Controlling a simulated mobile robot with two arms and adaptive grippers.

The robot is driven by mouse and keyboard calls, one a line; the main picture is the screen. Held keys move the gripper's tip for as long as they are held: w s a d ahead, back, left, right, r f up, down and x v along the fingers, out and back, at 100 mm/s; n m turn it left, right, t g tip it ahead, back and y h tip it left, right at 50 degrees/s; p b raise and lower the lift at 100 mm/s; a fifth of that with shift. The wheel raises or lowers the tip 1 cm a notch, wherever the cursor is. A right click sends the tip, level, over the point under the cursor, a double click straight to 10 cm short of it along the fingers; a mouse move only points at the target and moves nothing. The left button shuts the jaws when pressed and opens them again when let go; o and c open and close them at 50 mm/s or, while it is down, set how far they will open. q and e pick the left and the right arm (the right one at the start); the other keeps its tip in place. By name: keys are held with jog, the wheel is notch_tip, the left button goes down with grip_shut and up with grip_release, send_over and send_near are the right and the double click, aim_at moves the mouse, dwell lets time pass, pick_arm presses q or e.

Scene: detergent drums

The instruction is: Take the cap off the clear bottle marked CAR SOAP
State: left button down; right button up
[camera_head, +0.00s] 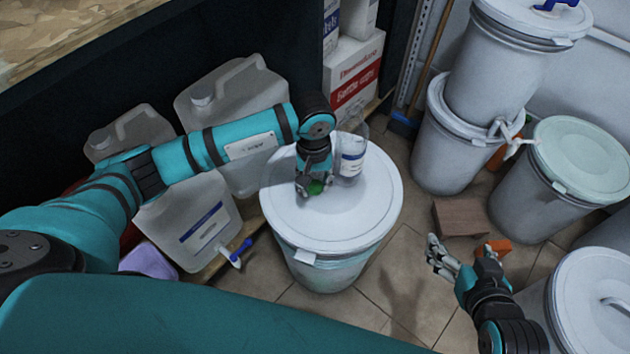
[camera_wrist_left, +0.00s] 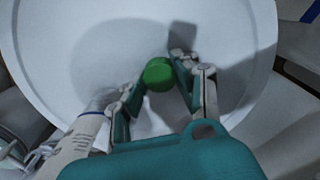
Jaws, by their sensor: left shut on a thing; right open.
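The clear bottle (camera_head: 351,160) with a white and blue label stands on the white lid (camera_head: 365,215) of the middle drum; its label is too small to read. It also shows at the lower left of the left wrist view (camera_wrist_left: 82,142). A green cap (camera_head: 316,187) is apart from the bottle, low over the lid or touching it; I cannot tell which. My left gripper (camera_head: 315,180) points down beside the bottle and is shut on the green cap (camera_wrist_left: 158,75). My right gripper (camera_head: 445,258) is open and empty, over the floor right of the drum.
Large jerrycans (camera_head: 190,225) stand on a shelf at left, one with a blue tap (camera_head: 240,247). Stacked drums (camera_head: 485,90) and a green-lidded drum (camera_head: 590,160) stand at right. A brown block (camera_head: 460,217) lies on the tiled floor. Much of the middle lid is bare.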

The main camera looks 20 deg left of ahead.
pick_arm(q)
jog(key=shift+s+f, duration=0.25)
jog(key=shift+f, duration=0.2)
pick_arm(e)
jog(key=shift+w, duration=0.1)
pick_arm(q)
jog(key=shift+f+b, duration=0.2)
jog(key=shift+b, duration=0.1)
jog(key=c, duration=1.4)
grip_release()
jog(key=o, duration=0.4)
jog(key=shift+w+f, duration=0.1)
jog(key=shift+f, duration=0.05)
pick_arm(e)
jog(key=shift+w+a+r+t, duration=0.2)
jog(key=shift+w+r+t, duration=0.2)
jog(key=shift+r, duration=0.05)
jog(key=shift+w+a+r+t, duration=0.2)
jog(key=shift+w+r+t, duration=0.2)
jog(key=shift+r, duration=0.05)
